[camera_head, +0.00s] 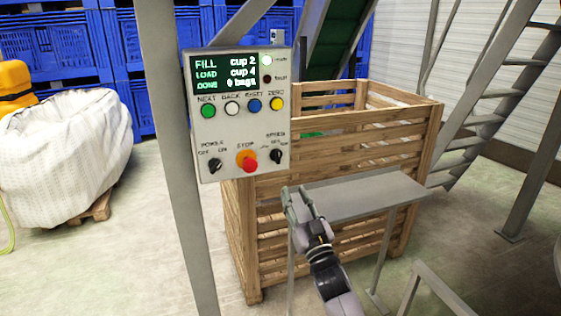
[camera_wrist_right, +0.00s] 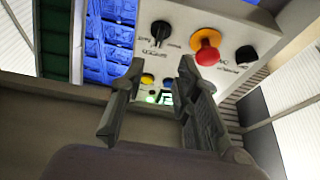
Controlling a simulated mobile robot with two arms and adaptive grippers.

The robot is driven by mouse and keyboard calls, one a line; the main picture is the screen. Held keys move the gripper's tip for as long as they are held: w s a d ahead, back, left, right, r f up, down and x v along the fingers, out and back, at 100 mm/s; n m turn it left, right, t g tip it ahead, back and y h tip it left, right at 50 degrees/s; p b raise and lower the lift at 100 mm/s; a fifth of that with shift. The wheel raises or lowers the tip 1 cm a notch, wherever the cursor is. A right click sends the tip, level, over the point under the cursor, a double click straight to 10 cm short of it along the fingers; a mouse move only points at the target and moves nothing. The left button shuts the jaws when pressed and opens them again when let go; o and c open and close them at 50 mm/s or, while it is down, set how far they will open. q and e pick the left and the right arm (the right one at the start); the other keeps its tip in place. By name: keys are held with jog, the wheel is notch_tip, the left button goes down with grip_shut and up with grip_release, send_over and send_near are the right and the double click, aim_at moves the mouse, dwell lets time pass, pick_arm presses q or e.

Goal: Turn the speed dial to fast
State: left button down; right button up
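The speed dial (camera_head: 277,156) is a small black knob at the lower right of the grey control panel (camera_head: 225,135), under a speed label. I cannot tell clearly which way its pointer is set. In the right wrist view the panel appears upside down, and the speed dial (camera_wrist_right: 160,32) is at the upper middle. My right gripper (camera_head: 297,190) is below and to the right of the panel, apart from the dial. In its wrist view the two fingers (camera_wrist_right: 161,65) are spread with nothing between them. My left gripper is in neither view.
The red stop button (camera_head: 249,164) and the black power knob (camera_head: 215,165) sit left of the dial. Coloured buttons and a screen are above. A grey post (camera_head: 180,150) stands at the panel's left. A wooden crate (camera_head: 420,130) and a metal shelf (camera_head: 365,195) are behind the gripper.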

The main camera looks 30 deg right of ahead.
aim_at(279, 157)
jog(key=p+x, duration=0.1)
jog(key=x, duration=1.1)
jog(key=shift+w+d, duration=0.1)
jog(key=shift+w, duration=0.05)
jog(key=shift+c, duration=0.5)
jog(key=c, duration=0.4)
jog(key=shift+r, duration=0.1)
grip_shut()
